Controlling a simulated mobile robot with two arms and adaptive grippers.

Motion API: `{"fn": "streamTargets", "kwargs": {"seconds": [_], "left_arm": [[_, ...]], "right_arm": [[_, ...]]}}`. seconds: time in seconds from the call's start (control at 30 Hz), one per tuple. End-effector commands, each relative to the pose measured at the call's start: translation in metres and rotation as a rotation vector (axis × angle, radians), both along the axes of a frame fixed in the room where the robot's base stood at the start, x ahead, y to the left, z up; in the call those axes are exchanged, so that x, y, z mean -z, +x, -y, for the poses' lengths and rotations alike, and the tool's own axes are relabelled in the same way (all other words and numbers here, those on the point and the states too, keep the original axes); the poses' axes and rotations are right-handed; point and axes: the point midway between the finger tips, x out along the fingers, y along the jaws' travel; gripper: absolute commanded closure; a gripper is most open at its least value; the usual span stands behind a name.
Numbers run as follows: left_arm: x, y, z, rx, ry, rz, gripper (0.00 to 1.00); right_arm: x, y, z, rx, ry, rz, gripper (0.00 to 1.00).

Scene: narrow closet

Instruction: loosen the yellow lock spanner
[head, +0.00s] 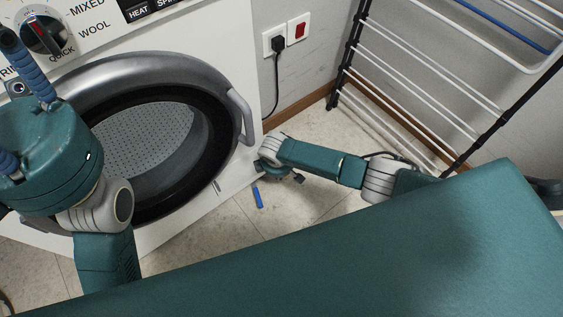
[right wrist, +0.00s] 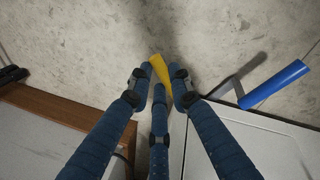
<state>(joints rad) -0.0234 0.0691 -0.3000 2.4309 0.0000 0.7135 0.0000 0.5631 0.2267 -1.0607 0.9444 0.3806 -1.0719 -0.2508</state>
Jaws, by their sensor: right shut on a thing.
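The yellow lock spanner (right wrist: 160,68) shows in the right wrist view as a short yellow piece between my right gripper's fingertips. My right gripper (right wrist: 160,88) is shut on it, and the fingers cover its lower part. In the head view my right wrist (head: 272,152) is low beside the washing machine's front right edge; the yellow spanner is hidden there. My left gripper (head: 22,105) is at the upper left, in front of the washer panel. Its fingers are partly out of frame, and I see nothing held in it.
A blue handle (right wrist: 275,84) on a grey bent arm stands right of my right gripper; it also shows in the head view (head: 257,197). The washing machine (head: 232,60) has a round door. A drying rack (head: 400,85) stands at the right. A wooden skirting (head: 300,105) runs behind.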

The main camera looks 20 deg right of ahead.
Motion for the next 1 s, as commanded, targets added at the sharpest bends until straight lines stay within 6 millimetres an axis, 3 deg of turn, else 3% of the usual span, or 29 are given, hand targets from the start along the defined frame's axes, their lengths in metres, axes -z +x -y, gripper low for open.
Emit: {"fn": "streamTargets", "kwargs": {"seconds": [0.7,0.73,0.8,1.0], "left_arm": [[0.0052,0.0023,-0.0008,0.002,-0.003,-0.032,0.6],[0.0052,0.0023,-0.0008,0.002,-0.003,-0.032,0.6],[0.0052,0.0023,-0.0008,0.002,-0.003,-0.032,0.6],[0.0052,0.0024,-0.0007,0.003,-0.003,-0.032,0.6]], "right_arm": [[0.0012,-0.0085,-0.005,0.072,0.0,-0.003,1.0],[0.0012,-0.0085,-0.005,0.072,0.0,-0.003,0.75],[0.0011,-0.0083,-0.005,0.072,0.0,-0.002,0.61],[0.0007,-0.0076,-0.0049,0.071,0.0,-0.001,0.61]]}}
